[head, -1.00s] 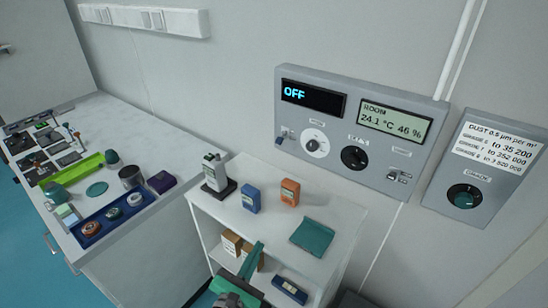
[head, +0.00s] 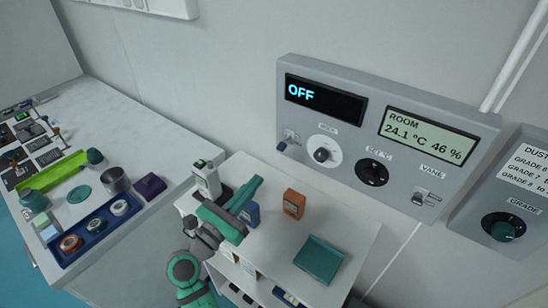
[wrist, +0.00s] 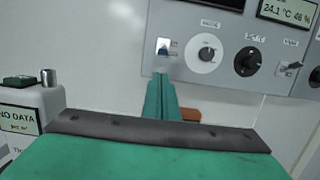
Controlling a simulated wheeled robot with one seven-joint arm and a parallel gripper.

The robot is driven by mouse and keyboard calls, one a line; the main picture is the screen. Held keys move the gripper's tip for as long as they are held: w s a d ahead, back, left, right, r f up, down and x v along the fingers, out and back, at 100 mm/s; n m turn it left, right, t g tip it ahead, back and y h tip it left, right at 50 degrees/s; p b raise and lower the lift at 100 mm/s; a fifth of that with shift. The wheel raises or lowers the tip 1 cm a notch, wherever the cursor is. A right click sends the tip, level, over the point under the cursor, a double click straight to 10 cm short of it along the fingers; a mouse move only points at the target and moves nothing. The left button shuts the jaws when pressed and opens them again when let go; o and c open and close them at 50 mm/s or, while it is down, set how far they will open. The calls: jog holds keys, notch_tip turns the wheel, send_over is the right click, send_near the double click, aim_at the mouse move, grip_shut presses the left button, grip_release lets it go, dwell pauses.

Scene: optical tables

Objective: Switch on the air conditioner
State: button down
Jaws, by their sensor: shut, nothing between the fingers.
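The air conditioner panel (head: 345,178) is a grey box on the wall. Its dark display (head: 325,99) reads OFF, and its pale display (head: 428,137) reads ROOM 24.1 °C 46 %. A small toggle switch (head: 286,143) sits at its lower left; it also shows in the wrist view (wrist: 163,49). To its right are the white mode dial (head: 322,150), the black set °C knob (head: 372,172) and the vane switch (head: 425,198). My gripper (head: 256,184) is shut and empty, above the shelf unit and below the toggle. In the wrist view its green fingers (wrist: 161,84) point up toward the toggle, apart from it.
A shelf unit (head: 338,228) stands below the panel, holding a grey handheld device (head: 207,179), a blue box (head: 250,215), an orange box (head: 293,204) and a teal pad (head: 319,260). A grade knob box (head: 505,227) is at right. The bench (head: 130,130) at left carries trays.

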aim_at(282, 147)
jog(key=x, duration=1)
dwell(0.4)
